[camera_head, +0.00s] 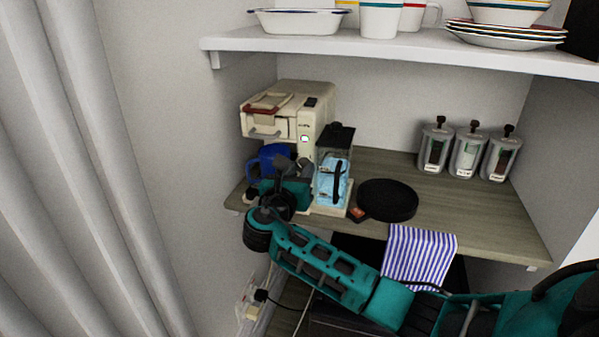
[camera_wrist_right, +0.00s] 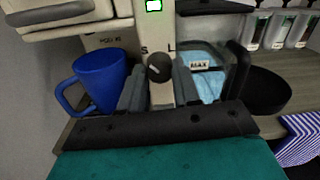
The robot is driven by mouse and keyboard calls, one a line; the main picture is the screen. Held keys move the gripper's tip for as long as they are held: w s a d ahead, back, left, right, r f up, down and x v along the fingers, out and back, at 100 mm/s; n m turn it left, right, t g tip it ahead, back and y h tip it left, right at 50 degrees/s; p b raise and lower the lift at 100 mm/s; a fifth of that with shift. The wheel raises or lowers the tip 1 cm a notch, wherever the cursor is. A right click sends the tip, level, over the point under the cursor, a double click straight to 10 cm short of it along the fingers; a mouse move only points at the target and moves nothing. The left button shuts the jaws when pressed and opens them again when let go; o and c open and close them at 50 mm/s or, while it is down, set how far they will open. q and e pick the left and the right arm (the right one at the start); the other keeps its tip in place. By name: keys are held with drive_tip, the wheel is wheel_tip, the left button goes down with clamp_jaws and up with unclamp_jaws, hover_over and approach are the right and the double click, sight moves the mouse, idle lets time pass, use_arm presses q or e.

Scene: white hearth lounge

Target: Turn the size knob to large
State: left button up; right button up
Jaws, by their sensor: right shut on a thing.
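The cream coffee machine (camera_head: 276,127) stands on the wooden counter in the head view, with a small lit green display on its front. In the right wrist view its front panel (camera_wrist_right: 118,41) shows the letters S and L. The dark round size knob (camera_wrist_right: 159,67) sits just below and between these letters, with a small pale mark on its face. My right gripper (camera_wrist_right: 159,84) has a grey finger on each side of the knob and is shut on it. In the head view my right gripper (camera_head: 290,168) is at the machine's front, hiding the knob. My left gripper is not in view.
A blue mug (camera_wrist_right: 99,79) stands left of my right gripper. A clear water tank (camera_wrist_right: 205,75) marked MAX is close on its right. A round black disc (camera_head: 387,200), a striped cloth (camera_head: 420,255) and several canisters (camera_head: 466,153) lie farther right. A shelf (camera_head: 400,52) with dishes overhangs.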

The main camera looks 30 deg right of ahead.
drive_tip(key=shift+m, duration=0.3)
drive_tip(key=m+p, duration=0.1)
drive_tip(key=m, duration=0.1)
drive_tip(key=shift+m, duration=0.3)
drive_tip(key=m, duration=0.3)
drive_tip(key=shift+m+p, duration=0.3)
drive_tip(key=shift+p, duration=0.05)
drive_tip(key=m, duration=0.3)
drive_tip(key=shift+y+b, duration=0.3)
drive_tip(key=m+b, duration=0.1)
drive_tip(key=m, duration=0.4)
drive_tip(key=shift+b, duration=0.35)
drive_tip(key=shift+m, duration=0.3)
drive_tip(key=shift+r, duration=0.1)
drive_tip(key=o, duration=1.1)
drive_tip(key=shift+c, duration=0.2)
